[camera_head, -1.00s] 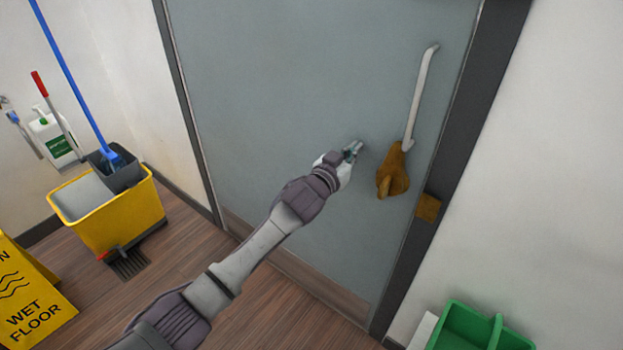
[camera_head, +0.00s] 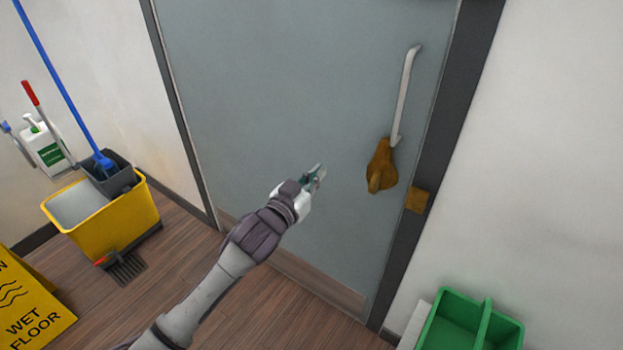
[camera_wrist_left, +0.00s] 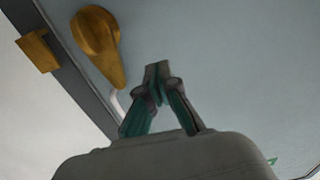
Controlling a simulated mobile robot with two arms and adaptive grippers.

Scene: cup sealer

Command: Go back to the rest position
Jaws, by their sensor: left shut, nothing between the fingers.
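My left gripper (camera_head: 317,173) is shut and empty in front of the grey-blue door (camera_head: 290,90). It is apart from the door's brown handle (camera_head: 382,166), which sits to its right in the head view. In the left wrist view my left gripper (camera_wrist_left: 158,72) has its fingers together with nothing between them. There the brown handle (camera_wrist_left: 96,40) shows at the upper left. My right gripper is not in view.
A yellow mop bucket (camera_head: 105,222) and a yellow wet floor sign (camera_head: 30,305) stand on the wooden floor at the left. A green bin (camera_head: 455,325) is at the lower right. A white pull bar (camera_head: 406,90) is on the door above the handle.

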